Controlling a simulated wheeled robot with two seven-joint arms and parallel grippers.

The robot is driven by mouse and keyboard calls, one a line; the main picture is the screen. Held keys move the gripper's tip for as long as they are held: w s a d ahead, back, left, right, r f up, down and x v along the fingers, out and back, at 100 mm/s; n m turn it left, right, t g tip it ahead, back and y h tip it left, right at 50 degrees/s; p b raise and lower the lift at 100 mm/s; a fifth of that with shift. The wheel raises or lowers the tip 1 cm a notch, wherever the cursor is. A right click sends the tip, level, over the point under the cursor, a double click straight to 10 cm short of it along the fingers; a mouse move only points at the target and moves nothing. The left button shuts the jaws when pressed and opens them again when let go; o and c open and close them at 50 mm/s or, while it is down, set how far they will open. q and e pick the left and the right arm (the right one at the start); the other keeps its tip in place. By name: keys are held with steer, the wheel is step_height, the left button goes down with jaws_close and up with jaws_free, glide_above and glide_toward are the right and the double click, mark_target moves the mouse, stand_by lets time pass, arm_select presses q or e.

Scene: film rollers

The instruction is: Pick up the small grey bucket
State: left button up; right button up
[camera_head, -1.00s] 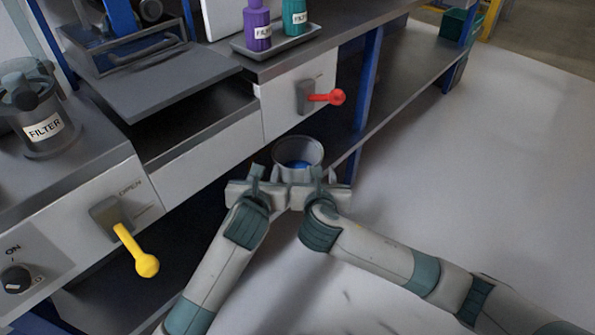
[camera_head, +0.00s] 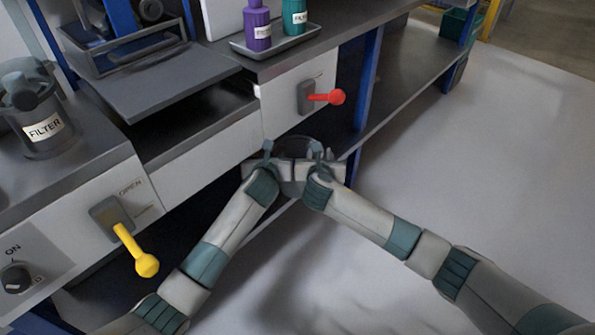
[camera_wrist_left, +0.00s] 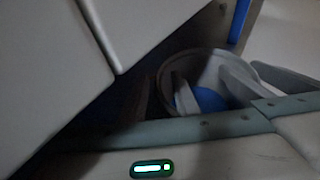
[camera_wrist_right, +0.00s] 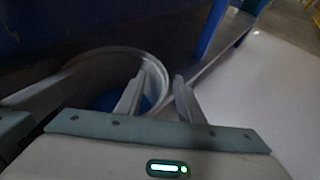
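The small grey bucket (camera_head: 296,186) is at the lower shelf's edge, below the red-handled panel, mostly hidden by my grippers in the head view. The left wrist view shows its round rim (camera_wrist_left: 203,54) and something blue inside (camera_wrist_left: 209,99). My right gripper (camera_wrist_right: 157,96) is open, with one finger inside the bucket and one outside its wall. My left gripper (camera_head: 264,158) is at the bucket's left side, with one finger (camera_wrist_left: 184,94) inside the rim.
A red lever (camera_head: 328,97) sticks out above the bucket, and a yellow lever (camera_head: 137,252) at the left. A tray (camera_head: 277,48) with purple and teal bottles stands on the counter. A blue post (camera_head: 367,80) is just behind. The floor at the right is clear.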

arm_select(q)
steer(key=shift+w+f, duration=0.2)
steer(key=shift+w, duration=0.25)
arm_select(e)
steer(key=shift+w+f, duration=0.2)
steer(key=shift+w, duration=0.25)
arm_select(q)
steer(key=shift+c, duration=0.3)
arm_select(e)
steer(key=shift+c, duration=0.4)
arm_select(q)
jaws_close()
arm_select(e)
jaws_close()
arm_select(q)
steer(key=shift+s+f, duration=0.1)
arm_select(e)
steer(key=shift+d, duration=0.2)
